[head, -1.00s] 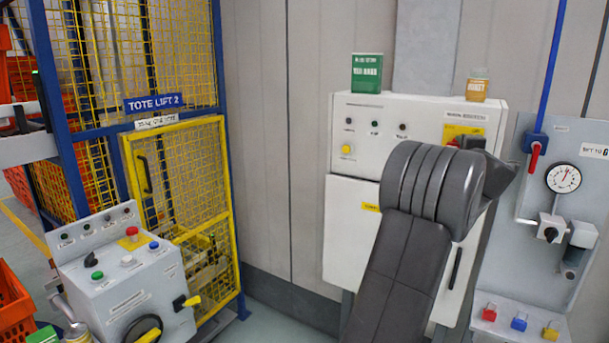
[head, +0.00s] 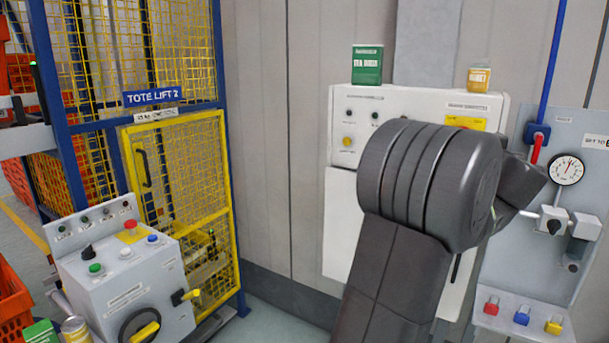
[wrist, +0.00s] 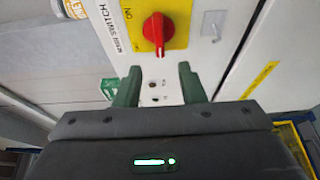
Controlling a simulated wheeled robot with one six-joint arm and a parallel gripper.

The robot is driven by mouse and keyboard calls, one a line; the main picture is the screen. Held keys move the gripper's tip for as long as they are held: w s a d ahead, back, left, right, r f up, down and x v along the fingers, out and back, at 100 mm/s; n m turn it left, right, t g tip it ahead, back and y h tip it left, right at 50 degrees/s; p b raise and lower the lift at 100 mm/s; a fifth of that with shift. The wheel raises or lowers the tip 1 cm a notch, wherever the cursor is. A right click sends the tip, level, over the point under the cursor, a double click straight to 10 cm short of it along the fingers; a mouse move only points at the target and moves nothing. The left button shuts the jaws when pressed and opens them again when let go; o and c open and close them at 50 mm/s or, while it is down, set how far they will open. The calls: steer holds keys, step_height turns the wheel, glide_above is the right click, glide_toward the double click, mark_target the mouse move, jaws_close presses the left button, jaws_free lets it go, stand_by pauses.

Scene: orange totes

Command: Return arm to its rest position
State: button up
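My gripper (wrist: 159,84) shows in the wrist view with its two green fingers spread apart and nothing between them. A red rotary switch (wrist: 156,29) on a yellow plate is beyond the fingertips, on the white cabinet front. In the head view my dark grey arm (head: 428,185) rises from the bottom and bends in front of the white cabinet (head: 344,225). My gripper is hidden behind the arm there. The red switch is also hidden there; only part of its yellow plate (head: 465,122) shows.
A green box (head: 367,66) and an amber jar (head: 479,79) stand on the cabinet. A gauge panel (head: 515,262) is at right, with several padlocks below. At left are a grey control console (head: 90,270) and the yellow mesh lift gate (head: 185,185). Floor between console and cabinet looks clear.

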steer(key=w+d+m+t+h+b, duration=0.1)
steer(key=w+m+t+b, duration=0.1)
steer(key=w+m, duration=0.4)
steer(key=w, duration=0.4)
steer(key=shift+d+m+b, duration=0.25)
steer(key=shift+m+b, duration=0.05)
steer(key=shift+m, duration=0.1)
